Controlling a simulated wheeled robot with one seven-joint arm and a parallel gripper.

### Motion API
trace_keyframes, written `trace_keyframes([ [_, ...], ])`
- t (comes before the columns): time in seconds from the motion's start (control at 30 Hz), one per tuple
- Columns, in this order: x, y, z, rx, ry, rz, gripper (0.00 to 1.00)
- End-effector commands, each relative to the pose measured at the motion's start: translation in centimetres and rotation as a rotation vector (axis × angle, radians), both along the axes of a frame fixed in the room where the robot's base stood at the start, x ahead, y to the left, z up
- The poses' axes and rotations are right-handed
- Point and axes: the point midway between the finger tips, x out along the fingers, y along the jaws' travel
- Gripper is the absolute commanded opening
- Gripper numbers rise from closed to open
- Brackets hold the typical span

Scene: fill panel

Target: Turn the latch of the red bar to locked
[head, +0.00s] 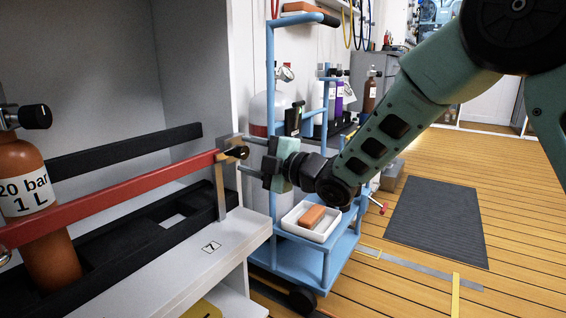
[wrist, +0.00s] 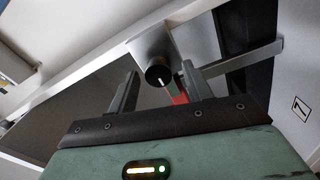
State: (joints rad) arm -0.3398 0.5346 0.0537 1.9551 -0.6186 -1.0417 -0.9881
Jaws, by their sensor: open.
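The red bar (head: 120,196) runs across the front of the cabinet bay, before an orange-brown cylinder (head: 38,205). Its right end meets a metal bracket (head: 221,178) on a post. The latch is a black knob (head: 239,152) at that end; in the wrist view the knob (wrist: 158,75) shows a white mark on its face. My gripper (head: 243,155) is open, with its fingers pointing at the knob. In the wrist view my gripper (wrist: 160,90) has one finger on each side of the knob, with gaps visible. A short part of the red bar (wrist: 180,95) shows behind the right finger.
A blue trolley (head: 330,262) stands just right of the cabinet, beneath my arm. It carries a white tray (head: 312,230) with an orange block (head: 312,216). A label reading 7 (head: 212,247) is on the cabinet ledge. The wooden floor at right is mostly clear, with a dark mat (head: 437,220).

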Motion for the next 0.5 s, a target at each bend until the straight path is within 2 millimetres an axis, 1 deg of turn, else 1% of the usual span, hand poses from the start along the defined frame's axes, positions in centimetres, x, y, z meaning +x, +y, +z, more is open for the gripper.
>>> trace_keyframes([
  [0.1, -1.3, -1.8, 0.4, -0.001, 0.003, -0.002, 0.5],
  [0.5, -7.0, -9.1, -0.1, -0.002, 0.004, -0.004, 0.5],
])
